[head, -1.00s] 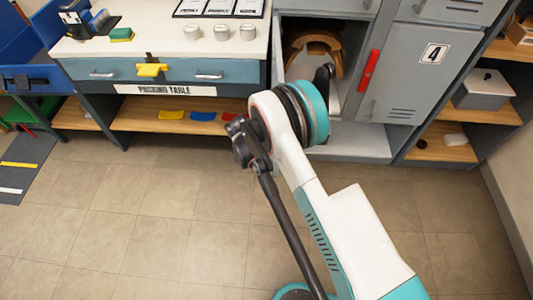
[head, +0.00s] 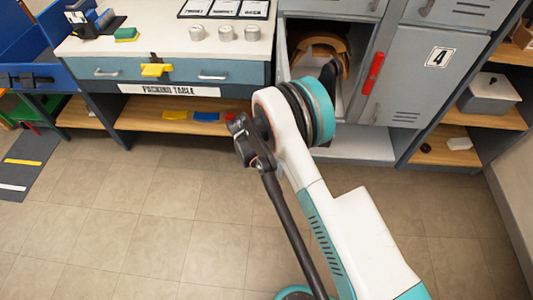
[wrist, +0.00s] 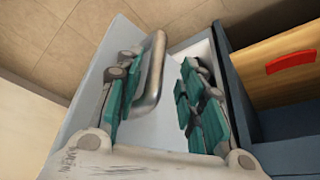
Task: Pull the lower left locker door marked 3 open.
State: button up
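The lower left locker (head: 285,62) stands open in the head view, with a brown curved, saddle-like object (head: 322,44) inside. Its door is mostly hidden behind my arm, and no mark 3 is visible. In the wrist view, a light grey door panel (wrist: 178,132) carries a metal bar handle (wrist: 153,70). My gripper (wrist: 160,105) is open, with teal finger pads on the left and right of the handle. I see a gap between the handle and the right pads; contact on the left is unclear. In the head view my wrist hides the fingers.
Locker door 4 (head: 415,75) is shut at the right, with a red strip (head: 372,73) at its left edge. The packing table (head: 190,72) stands left of the lockers. A shelf (head: 470,116) is at the far right. The floor in front is clear.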

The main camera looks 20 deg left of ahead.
jog(key=v, duration=1)
jog(key=shift+r, duration=0.25)
jog(key=shift+a, duration=0.1)
